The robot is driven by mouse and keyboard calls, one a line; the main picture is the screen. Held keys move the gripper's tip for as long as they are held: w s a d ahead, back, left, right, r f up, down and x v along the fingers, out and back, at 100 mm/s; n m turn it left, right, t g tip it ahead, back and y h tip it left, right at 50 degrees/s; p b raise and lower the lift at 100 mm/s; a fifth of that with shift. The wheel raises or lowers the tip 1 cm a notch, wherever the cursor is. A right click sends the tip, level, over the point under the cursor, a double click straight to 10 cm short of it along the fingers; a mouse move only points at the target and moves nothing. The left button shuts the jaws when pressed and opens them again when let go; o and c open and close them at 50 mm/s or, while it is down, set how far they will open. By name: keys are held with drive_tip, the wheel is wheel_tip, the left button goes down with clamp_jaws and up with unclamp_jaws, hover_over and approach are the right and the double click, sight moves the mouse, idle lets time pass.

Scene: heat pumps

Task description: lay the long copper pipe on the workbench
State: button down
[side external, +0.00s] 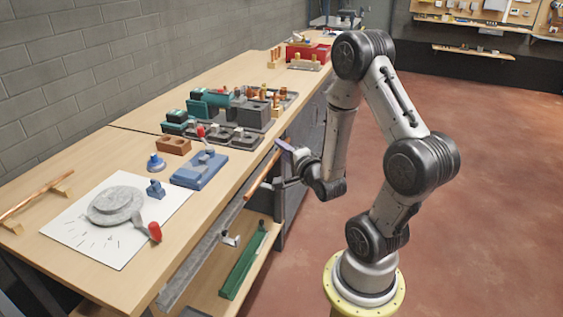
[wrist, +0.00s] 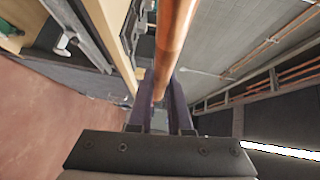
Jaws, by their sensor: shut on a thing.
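My gripper (side external: 288,148) is at the front edge of the workbench (side external: 90,160), over the aisle side. Its purple fingers are shut on a copper pipe (side external: 263,172), which slants down toward the camera, beside the bench edge. In the wrist view the pipe (wrist: 173,38) runs up out of the picture from between the fingers (wrist: 163,98). I cannot tell whether the pipe touches the bench. Another copper pipe (side external: 38,191) rests on two small wooden blocks at the bench's left end.
A white sheet (side external: 75,237) with a grey round part lies on the near bench. A blue vise-like tool (side external: 200,172), a brown brick (side external: 173,145) and green tools (side external: 205,103) stand farther along. A shelf below holds a green bar (side external: 243,264). Bare wood shows left of the brick.

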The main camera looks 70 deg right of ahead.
drive_tip(key=w+d+g, duration=0.2)
drive_tip(key=w+d, duration=0.1)
drive_tip(key=w, duration=0.7)
drive_tip(key=w+a+f, duration=0.1)
drive_tip(key=w, duration=0.1)
drive_tip(key=w+a+f+n+y, duration=0.1)
drive_tip(key=w, duration=0.2)
drive_tip(key=w+a+f+n+g, duration=0.1)
drive_tip(key=w+a+f, duration=0.1)
drive_tip(key=w, duration=0.1)
drive_tip(key=shift+y, duration=0.3)
drive_tip(key=shift+d+f, duration=0.1)
drive_tip(key=shift+f, duration=2.45)
drive_tip(key=shift+f+n, duration=0.3)
